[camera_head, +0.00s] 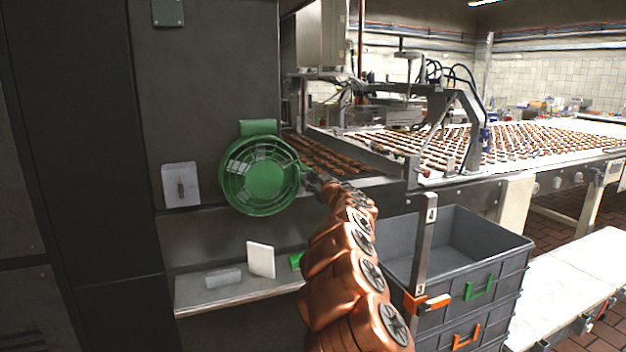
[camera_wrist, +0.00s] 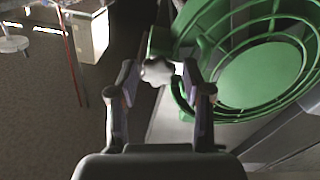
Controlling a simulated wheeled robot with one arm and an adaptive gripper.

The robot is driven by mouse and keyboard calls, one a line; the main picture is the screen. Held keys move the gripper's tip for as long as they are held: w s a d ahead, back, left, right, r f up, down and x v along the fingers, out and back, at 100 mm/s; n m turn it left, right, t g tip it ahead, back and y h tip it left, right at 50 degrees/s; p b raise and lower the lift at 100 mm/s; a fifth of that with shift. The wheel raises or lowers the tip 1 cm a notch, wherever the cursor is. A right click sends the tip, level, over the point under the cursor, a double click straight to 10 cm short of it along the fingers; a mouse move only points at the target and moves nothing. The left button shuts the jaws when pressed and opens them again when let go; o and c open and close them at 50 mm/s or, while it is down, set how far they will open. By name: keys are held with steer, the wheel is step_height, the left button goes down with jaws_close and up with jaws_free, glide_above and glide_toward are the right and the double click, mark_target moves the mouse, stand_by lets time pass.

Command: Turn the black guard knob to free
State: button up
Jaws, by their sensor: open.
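The round green guard (camera_head: 260,175) with a ribbed rim is on the dark wall panel, left of my arm. It fills the right side of the wrist view (camera_wrist: 262,77). A small lobed knob (camera_wrist: 157,70) shows between my fingertips in the wrist view, beside a green bracket at the guard's edge. It looks grey in this light, and I cannot tell its turn position. My gripper (camera_wrist: 158,78) is open, one finger on each side of the knob; contact is unclear. In the head view my gripper (camera_head: 311,181) is at the guard's right edge, where the knob is hidden.
A shelf (camera_head: 225,293) below the guard holds a white block (camera_head: 261,259), a clear cylinder (camera_head: 223,278) and a green piece (camera_head: 296,261). Stacked grey crates (camera_head: 470,262) stand right of my arm. A conveyor (camera_head: 530,145) with rows of brown biscuits runs behind.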

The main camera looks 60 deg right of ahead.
steer(key=shift+w+d+r, duration=0.1)
steer(key=shift+w+d, duration=0.35)
steer(key=shift+w, duration=0.15)
steer(key=shift+c, duration=0.3)
steer(key=c, duration=0.8)
